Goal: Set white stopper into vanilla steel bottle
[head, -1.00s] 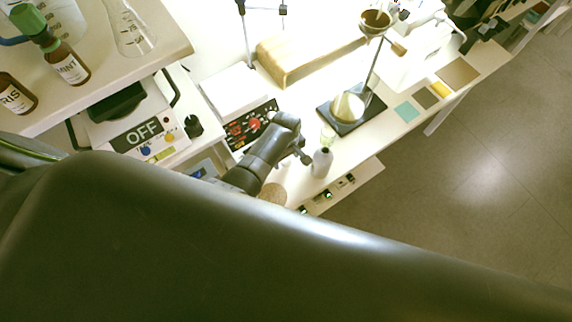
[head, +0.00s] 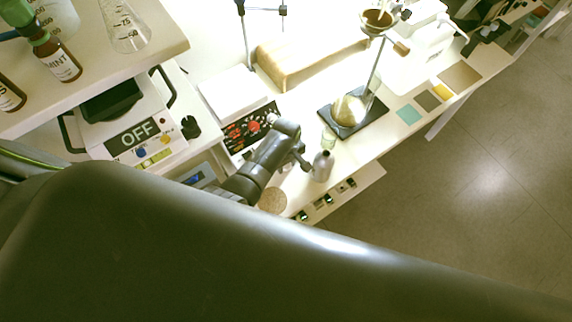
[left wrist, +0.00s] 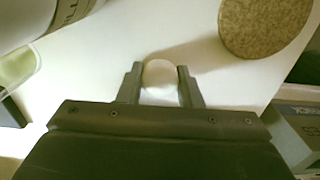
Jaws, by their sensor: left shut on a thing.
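The vanilla steel bottle (head: 322,168) stands upright near the bench's front edge in the head view, its dark mouth facing up. In the left wrist view part of its grey side with some lettering (left wrist: 68,12) shows at the upper left. My left gripper (head: 303,162) is just left of the bottle in the head view. In the left wrist view its two fingers are shut on the white stopper (left wrist: 159,76), whose round pale top shows between the fingertips. The stopper is apart from the bottle. In the head view I cannot make out the stopper. My right gripper is not in view.
A small glass beaker (head: 328,138) stands beside the bottle. A round cork mat (head: 271,200) lies nearer, also seen in the left wrist view (left wrist: 262,25). A stand with a dark base (head: 374,122) and flask is behind. My dark arm link fills the head view's lower part.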

